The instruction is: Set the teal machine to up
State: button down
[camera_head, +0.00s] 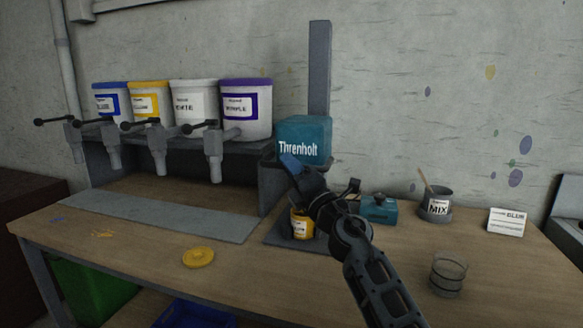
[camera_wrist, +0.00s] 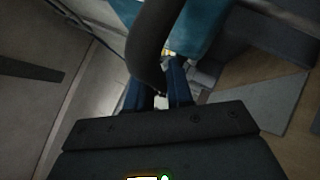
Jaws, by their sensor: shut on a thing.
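The teal machine (camera_head: 305,138), labelled Threnholt, stands on the bench at the right end of the tap rack, against a grey post. My gripper (camera_head: 291,163) is at the front of its teal head, blue fingers pointing up and left. In the wrist view, my gripper (camera_wrist: 158,93) is shut on a dark curved handle (camera_wrist: 153,40); the teal body (camera_wrist: 205,25) is just behind. My arm hides part of the machine's front. A yellow labelled can (camera_head: 300,226) stands on the machine's base below my gripper. The handle's exact setting cannot be told.
Several paint buckets (camera_head: 195,108) with taps stand at left. A yellow lid (camera_head: 198,258) lies on the bench. A small teal box (camera_head: 379,211), a MIX pot (camera_head: 437,207), a white GLUE card (camera_head: 507,221) and a clear glass (camera_head: 448,275) stand at right. The front middle is clear.

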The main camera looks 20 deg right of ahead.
aim_at(293, 137)
jog(key=shift+r+p, duration=3.3)
jog(key=shift+r, duration=0.35)
jog(key=c, duration=1.2)
grip_release()
jog(key=shift+o, duration=0.5)
jog(key=shift+s+d+f, duration=0.1)
jog(key=shift+f, duration=0.15)
jog(key=v, duration=0.7)
jog(key=shift+s, duration=0.25)
